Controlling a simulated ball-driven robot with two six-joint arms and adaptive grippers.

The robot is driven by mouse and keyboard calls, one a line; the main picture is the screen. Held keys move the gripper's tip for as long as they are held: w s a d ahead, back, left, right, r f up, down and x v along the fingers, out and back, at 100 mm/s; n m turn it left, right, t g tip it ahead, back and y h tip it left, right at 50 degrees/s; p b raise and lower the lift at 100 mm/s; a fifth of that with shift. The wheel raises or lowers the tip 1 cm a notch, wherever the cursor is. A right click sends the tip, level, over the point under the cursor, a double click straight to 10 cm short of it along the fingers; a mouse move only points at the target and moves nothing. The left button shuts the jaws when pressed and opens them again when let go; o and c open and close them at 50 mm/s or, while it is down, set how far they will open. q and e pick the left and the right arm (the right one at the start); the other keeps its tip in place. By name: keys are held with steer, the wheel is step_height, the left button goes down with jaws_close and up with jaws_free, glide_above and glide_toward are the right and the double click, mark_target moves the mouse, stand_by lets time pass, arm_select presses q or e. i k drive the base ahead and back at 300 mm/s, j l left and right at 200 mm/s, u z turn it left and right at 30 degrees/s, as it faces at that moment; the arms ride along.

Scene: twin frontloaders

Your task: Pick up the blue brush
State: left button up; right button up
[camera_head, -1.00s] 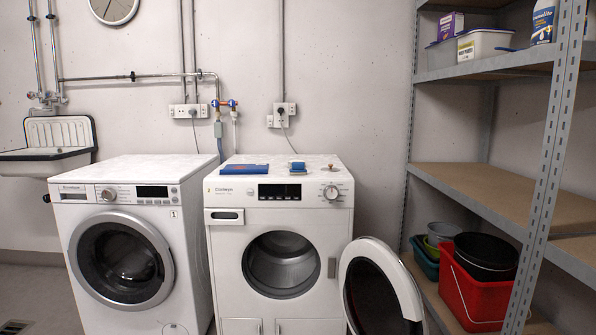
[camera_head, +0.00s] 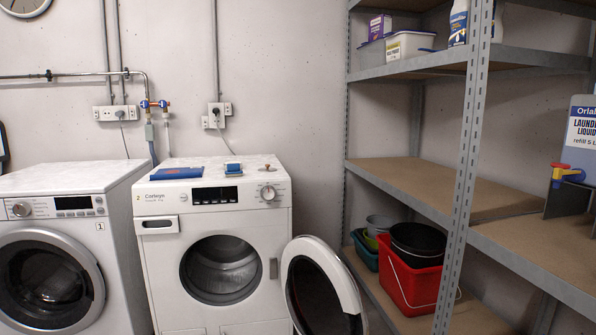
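A small blue block-like item, which looks like the blue brush (camera_head: 233,170), lies on top of the right-hand washing machine (camera_head: 150,200), near the front edge above the dark display. It is too small to make out bristles clearly. A flat blue item (camera_head: 177,172), like a folded cloth or booklet, lies to its left on the same top. A small brown knob-like thing (camera_head: 268,167) is to its right. Neither of my grippers is in view.
The machine's round door (camera_head: 350,300) hangs open toward the shelf. Another washing machine (camera_head: 60,179) stands at left. The metal shelf (camera_head: 420,178) at right holds a red bucket (camera_head: 405,283), a laundry liquid container (camera_head: 585,140) and tubs (camera_head: 397,47). The machine top around the blue items is mostly clear.

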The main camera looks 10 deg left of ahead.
mark_target(233, 169)
steer(key=i+j+z, duration=0.15)
steer(key=j+z, duration=0.25)
steer(key=i+j+z, duration=0.1)
steer(key=j+z, duration=0.3)
steer(key=j, duration=0.25)
steer(key=j+z, duration=0.4)
steer(key=j, duration=0.15)
